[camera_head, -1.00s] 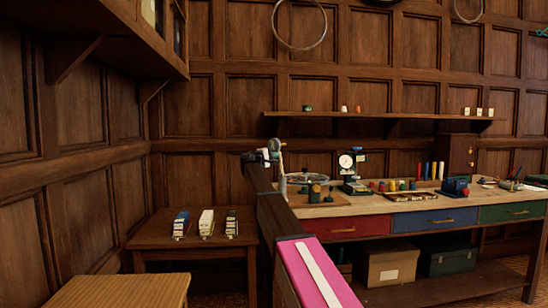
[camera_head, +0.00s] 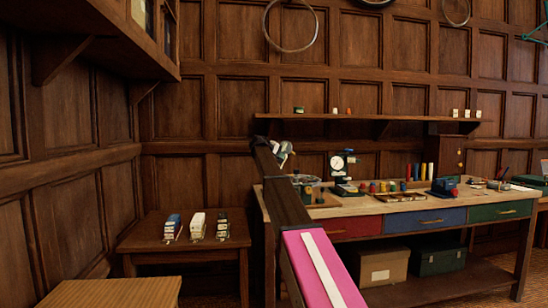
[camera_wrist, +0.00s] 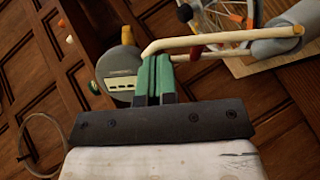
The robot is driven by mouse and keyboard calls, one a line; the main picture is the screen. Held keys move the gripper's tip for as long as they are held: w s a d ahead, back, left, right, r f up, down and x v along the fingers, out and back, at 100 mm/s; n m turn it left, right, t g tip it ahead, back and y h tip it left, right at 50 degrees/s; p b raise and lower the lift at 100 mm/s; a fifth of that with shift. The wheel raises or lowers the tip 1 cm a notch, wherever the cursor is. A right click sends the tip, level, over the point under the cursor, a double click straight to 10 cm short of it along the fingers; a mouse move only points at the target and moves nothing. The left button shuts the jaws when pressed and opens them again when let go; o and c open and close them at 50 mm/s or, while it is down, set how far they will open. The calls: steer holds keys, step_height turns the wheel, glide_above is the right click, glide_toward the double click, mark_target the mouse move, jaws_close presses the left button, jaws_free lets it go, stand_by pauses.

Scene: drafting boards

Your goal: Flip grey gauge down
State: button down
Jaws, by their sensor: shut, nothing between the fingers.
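My gripper (camera_wrist: 154,62) shows in the wrist view as two green fingers pressed together, with nothing between them. A grey rounded body with a pale label (camera_wrist: 118,72), probably the grey gauge, lies just left of the fingertips; I cannot tell whether they touch. A cream bent rod (camera_wrist: 205,40) passes beyond the fingertips to a grey cylinder (camera_wrist: 275,43) at the upper right. In the head view my gripper is small and partly hidden by my arm, above the left end of the workbench (camera_head: 400,203). The gauge is not clear there.
A spoked wheel (camera_wrist: 222,15) is close by in the wrist view. A white-faced dial on a stand (camera_head: 337,162) and several coloured pieces stand on the bench. A shelf (camera_head: 370,117) runs above the bench.

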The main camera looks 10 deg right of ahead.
steer(key=d+f+m+g+y, duration=0.1)
steer(key=d+f+m+y, duration=0.2)
steer(key=d+f+y, duration=0.6)
steer(key=shift+d+f+m+y, duration=0.35)
steer(key=shift+f+m+y, duration=0.05)
steer(key=shift+y, duration=0.1)
steer(key=shift+s+f, duration=0.1)
stand_by(0.5)
steer(key=s+r, duration=0.4)
steer(key=r, duration=0.8)
steer(key=shift+s+r, duration=0.3)
steer(key=shift+r, duration=0.05)
